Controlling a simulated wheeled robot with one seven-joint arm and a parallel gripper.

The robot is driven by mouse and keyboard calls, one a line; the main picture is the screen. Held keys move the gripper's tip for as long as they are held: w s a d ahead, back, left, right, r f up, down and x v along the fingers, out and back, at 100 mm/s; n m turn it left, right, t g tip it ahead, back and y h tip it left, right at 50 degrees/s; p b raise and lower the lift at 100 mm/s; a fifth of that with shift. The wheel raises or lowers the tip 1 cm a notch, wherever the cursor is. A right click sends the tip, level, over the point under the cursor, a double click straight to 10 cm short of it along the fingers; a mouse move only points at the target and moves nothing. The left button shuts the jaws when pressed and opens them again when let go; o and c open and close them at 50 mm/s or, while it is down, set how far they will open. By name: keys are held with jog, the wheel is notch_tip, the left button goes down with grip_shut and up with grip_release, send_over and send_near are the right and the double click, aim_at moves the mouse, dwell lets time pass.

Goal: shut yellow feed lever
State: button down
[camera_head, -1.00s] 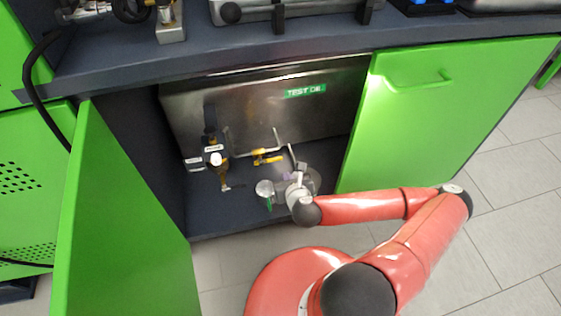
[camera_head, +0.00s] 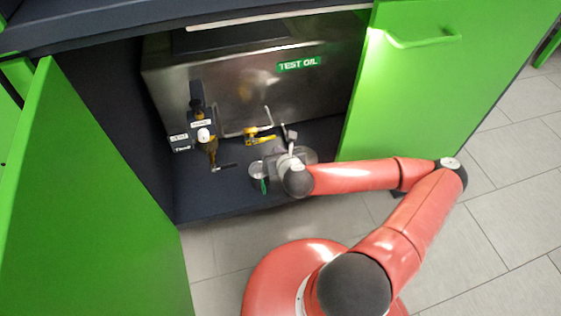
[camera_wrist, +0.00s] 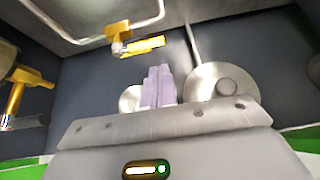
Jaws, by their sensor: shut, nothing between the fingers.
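The yellow feed lever (camera_head: 260,140) sits on a bent metal pipe in front of the steel TEST OIL tank (camera_head: 225,95), inside the open cabinet. In the wrist view the lever (camera_wrist: 143,46) is at top centre, with its yellow handle pointing right, roughly crosswise to the pipe leading up from it. My gripper (camera_wrist: 158,72) is shut and empty. Its pale fingers point toward the lever and appear just short of it, with a visible gap in the picture. In the head view my wrist partly hides the fingers.
A second valve with brass-yellow parts (camera_head: 211,150) stands left of the lever; its yellow part (camera_wrist: 17,92) shows at the wrist view's left edge. Round metal parts (camera_wrist: 215,82) lie right of my fingers. Open green doors (camera_head: 90,200) flank the cabinet.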

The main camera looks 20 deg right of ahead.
aim_at(263, 139)
jog(key=x, duration=0.6)
jog(key=shift+b, duration=0.35)
